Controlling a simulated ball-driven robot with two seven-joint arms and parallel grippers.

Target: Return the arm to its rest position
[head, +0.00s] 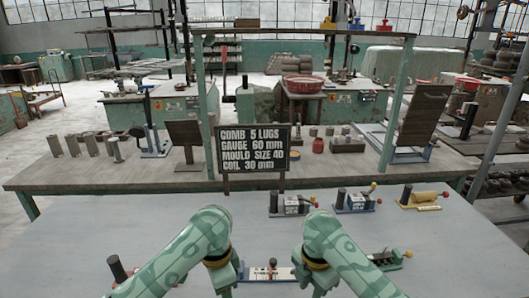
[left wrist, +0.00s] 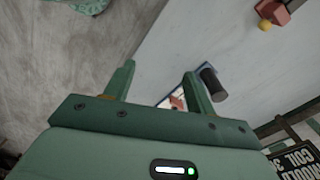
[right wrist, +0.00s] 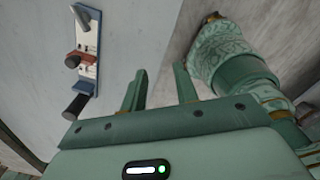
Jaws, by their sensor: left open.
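In the head view my left arm (head: 182,255) and right arm (head: 347,262) come in from the bottom and bend down at either side of the table's middle. Their fingertips do not show there. In the left wrist view my left gripper (left wrist: 158,85) has its fingers apart with nothing held. A blue-edged fixture with a black cylinder (left wrist: 213,83) shows beyond its right finger. In the right wrist view my right gripper (right wrist: 160,86) also has its fingers apart and empty. One of my arms shows at right in that view.
On the grey table (head: 200,208) stand fixtures with blue (head: 355,201), yellow (head: 423,198) and green (head: 388,259) bases. A black sign (head: 254,148) stands behind. A wooden bench (head: 90,178) with several small items lies beyond.

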